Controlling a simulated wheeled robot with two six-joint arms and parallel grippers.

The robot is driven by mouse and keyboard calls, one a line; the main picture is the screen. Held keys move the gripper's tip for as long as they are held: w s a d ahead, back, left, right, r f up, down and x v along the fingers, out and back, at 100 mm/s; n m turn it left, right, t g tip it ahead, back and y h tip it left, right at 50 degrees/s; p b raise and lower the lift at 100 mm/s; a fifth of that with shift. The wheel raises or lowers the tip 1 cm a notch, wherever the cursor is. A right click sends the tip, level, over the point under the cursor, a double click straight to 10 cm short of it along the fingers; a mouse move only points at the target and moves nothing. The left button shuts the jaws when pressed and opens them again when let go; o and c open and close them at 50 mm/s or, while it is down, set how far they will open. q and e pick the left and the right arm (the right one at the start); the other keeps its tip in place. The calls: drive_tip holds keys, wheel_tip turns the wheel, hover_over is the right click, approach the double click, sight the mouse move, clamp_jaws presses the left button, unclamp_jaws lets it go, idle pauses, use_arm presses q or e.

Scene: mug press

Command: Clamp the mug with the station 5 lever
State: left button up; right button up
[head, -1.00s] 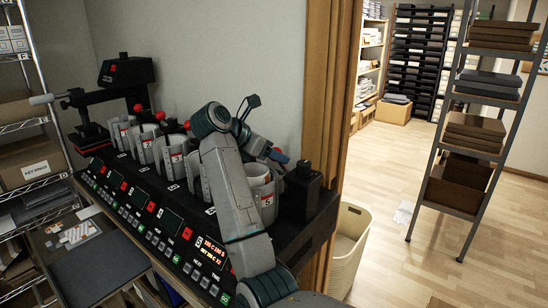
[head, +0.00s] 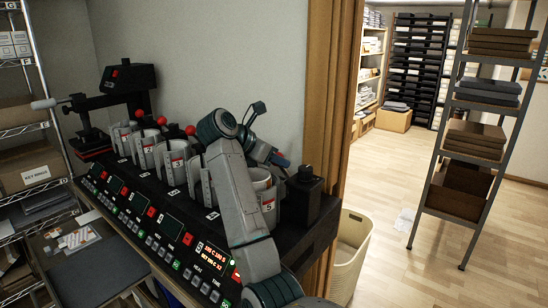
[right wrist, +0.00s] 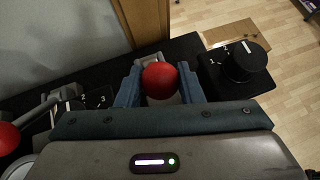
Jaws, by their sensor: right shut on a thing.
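The station 5 mug press (head: 266,200) is at the right end of the black machine, a grey wrap with a red "5" label. A white rim shows inside it; my right arm covers much of its left side. My right gripper (head: 278,160) is above and behind station 5, largely hidden behind my own arm. In the right wrist view its two blue fingers (right wrist: 160,86) are shut on the red ball knob (right wrist: 160,80) of the station 5 lever. The lever's shaft is mostly hidden. My left gripper is in neither view.
Several other stations, such as station 3 (head: 179,160), stand in a row to the left with red lever knobs. A black knob block (head: 303,190) sits right of station 5. A bin (head: 350,250) stands on the floor. The wall is close behind.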

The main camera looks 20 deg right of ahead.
drive_tip(key=shift+w+d+r, duration=0.3)
drive_tip(key=shift+d+r, duration=0.1)
drive_tip(key=shift+d, duration=0.2)
drive_tip(key=shift+w+d+r, duration=0.25)
drive_tip(key=shift+d+r, duration=0.1)
drive_tip(key=shift+d, duration=0.3)
